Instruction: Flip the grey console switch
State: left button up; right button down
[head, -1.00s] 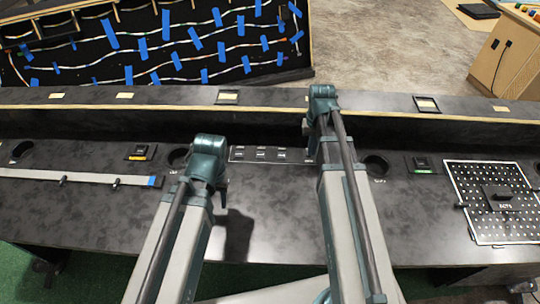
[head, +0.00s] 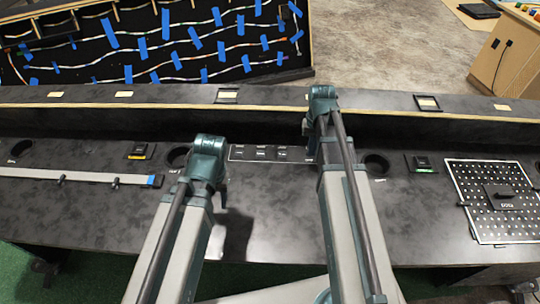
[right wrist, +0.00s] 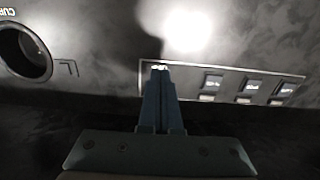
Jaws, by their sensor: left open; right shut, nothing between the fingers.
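The switch panel (head: 233,154), a dark strip with a thin pale outline, lies on the console between my two arms. It carries several small dark switches (head: 262,153). In the right wrist view, three switches (right wrist: 246,91) show in a row to the right of my fingers. My right gripper (right wrist: 160,69) is shut and empty, its tips over the left end of the panel. Whatever lies under the tips is hidden, and I cannot tell whether they touch it. No switch stands out clearly as grey.
Round holes (head: 376,165) sit beside the panel, one showing at left in the right wrist view (right wrist: 24,52). A slider track (head: 85,176) lies left, a perforated plate (head: 478,208) right. Small yellow-marked (head: 139,152) and green-marked (head: 422,163) units flank the arms. A raised ledge (head: 380,105) runs behind.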

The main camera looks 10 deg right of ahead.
pick_arm(q)
jog(key=shift+f+b, duration=0.95)
jog(key=shift+f, duration=0.1)
pick_arm(e)
jog(key=shift+f, duration=1.05)
jog(key=shift+w, duration=0.35)
jog(key=shift+w+d, duration=0.2)
jog(key=shift+w, duration=0.3)
jog(key=shift+w+d, duration=0.15)
jog(key=shift+w, duration=0.35)
pick_arm(q)
jog(key=shift+r, duration=0.1)
pick_arm(e)
jog(key=shift+r, duration=0.1)
jog(key=r+p, duration=0.4)
jog(key=s+r+p, duration=0.1)
jog(key=r+p, duration=0.2)
jog(key=shift+a, duration=0.15)
pick_arm(q)
notch_tip(320, 180, up, 7)
pick_arm(e)
jog(key=shift+f, duration=0.1)
